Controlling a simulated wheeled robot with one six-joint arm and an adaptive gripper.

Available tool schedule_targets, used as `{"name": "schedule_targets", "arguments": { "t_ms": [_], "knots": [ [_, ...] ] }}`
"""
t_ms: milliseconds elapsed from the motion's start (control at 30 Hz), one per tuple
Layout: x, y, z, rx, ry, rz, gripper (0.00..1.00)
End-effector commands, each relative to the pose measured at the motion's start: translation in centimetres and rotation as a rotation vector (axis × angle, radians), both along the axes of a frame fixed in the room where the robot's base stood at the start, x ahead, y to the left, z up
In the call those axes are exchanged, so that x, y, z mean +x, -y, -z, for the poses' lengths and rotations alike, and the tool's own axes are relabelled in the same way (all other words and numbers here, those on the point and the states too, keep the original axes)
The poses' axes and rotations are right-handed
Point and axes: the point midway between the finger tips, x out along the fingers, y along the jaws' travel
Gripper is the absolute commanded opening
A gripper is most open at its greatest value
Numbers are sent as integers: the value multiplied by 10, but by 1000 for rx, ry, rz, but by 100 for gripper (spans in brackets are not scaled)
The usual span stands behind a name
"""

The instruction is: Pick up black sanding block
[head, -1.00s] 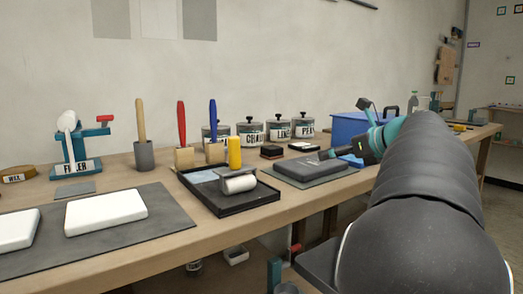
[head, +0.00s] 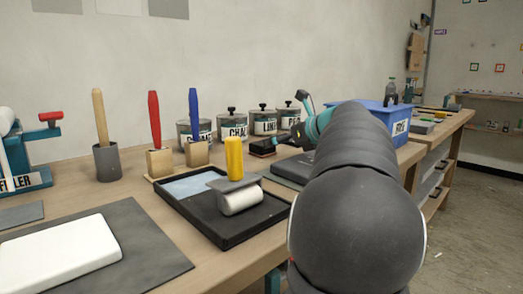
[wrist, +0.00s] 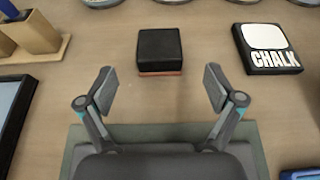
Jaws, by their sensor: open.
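The black sanding block (wrist: 160,48) has a black top and a reddish-brown base. It lies flat on the wooden bench, straight ahead of my gripper (wrist: 160,88) in the wrist view. My gripper is open and empty, with its two fingers spread wider than the block and still short of it. In the head view the block (head: 262,147) sits in front of the lidded pots, just left of my gripper (head: 297,134). My arm hides part of the bench there.
A black CHALK block (wrist: 268,48) lies to the right of the sanding block, and brush holders (wrist: 35,32) stand to the left. Pot bases line the back. A black roller tray (head: 225,238) and a blue bin (head: 372,122) flank the area. Bare bench surrounds the block.

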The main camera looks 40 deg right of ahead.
Motion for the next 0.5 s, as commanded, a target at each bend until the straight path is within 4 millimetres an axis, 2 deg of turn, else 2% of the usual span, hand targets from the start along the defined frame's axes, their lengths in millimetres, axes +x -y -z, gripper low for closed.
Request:
{"name": "schedule_targets", "arguments": {
  "t_ms": [100, 367, 500],
  "knots": [
    [14, -1, 6, 0, 0, -1, 92],
    [25, -1, 11, 1, 0, 1, 92],
    [39, -4, 15, 0, 0, -1, 92]
  ]
}}
